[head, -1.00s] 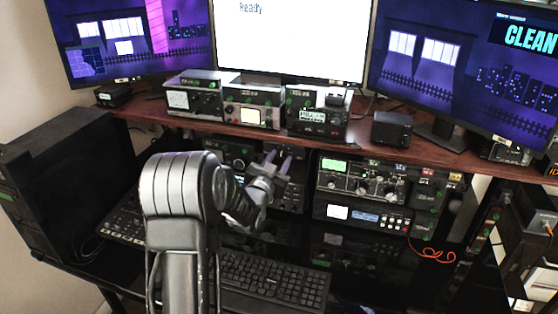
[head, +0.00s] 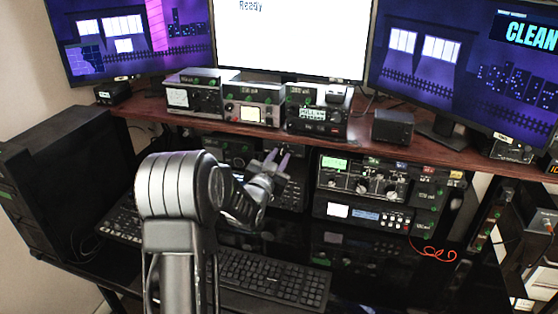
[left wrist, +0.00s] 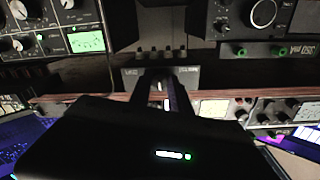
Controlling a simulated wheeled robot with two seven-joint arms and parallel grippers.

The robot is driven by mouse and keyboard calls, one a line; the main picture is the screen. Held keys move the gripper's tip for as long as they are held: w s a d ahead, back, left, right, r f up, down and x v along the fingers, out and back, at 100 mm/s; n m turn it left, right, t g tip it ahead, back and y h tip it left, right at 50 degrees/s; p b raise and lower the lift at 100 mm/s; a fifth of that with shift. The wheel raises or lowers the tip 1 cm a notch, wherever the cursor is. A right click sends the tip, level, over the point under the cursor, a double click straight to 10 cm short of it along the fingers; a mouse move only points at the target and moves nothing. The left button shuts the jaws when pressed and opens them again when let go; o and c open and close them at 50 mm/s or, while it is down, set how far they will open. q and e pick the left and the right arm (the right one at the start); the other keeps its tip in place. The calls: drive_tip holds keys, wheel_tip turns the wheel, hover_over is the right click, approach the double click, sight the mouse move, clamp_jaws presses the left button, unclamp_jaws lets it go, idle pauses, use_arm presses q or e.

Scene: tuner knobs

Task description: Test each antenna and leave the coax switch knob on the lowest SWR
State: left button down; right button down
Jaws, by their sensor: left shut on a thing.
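My left gripper (head: 277,156) reaches under the wooden shelf in the head view, its two fingers pointing away and up. In the left wrist view, which appears upside down, the fingers (left wrist: 165,92) meet a small grey box (left wrist: 137,77) with a row of connectors, which looks like the coax switch. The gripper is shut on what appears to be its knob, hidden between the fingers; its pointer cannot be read. The tuner (head: 350,184) with a lit green meter (head: 334,164) and several knobs stands to the right. The meter shows in the left wrist view (left wrist: 85,41), its reading too small to tell. My right gripper is not in view.
Several radios, one with a lit meter (head: 249,114), stand on the wooden shelf (head: 388,150) above my gripper. A keyboard (head: 272,280) lies below on the desk. Three monitors stand behind; the middle one (head: 290,40) reads "Ready". Red wire (head: 432,252) hangs at right.

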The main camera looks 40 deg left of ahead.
use_arm(q)
drive_tip(key=m+b, duration=0.2)
drive_tip(key=b, duration=0.1)
drive_tip(key=m+b, duration=0.1)
drive_tip(key=m, duration=0.1)
drive_tip(key=shift+f+b, duration=0.25)
drive_tip(key=shift+b, duration=0.1)
drive_tip(key=shift+r+m+b, duration=0.2)
drive_tip(key=shift+m+b, duration=1)
drive_tip(key=shift+m, duration=0.3)
drive_tip(key=c, duration=1.2)
unclamp_jaws()
drive_tip(key=b+v, duration=0.1)
drive_tip(key=v, duration=0.7)
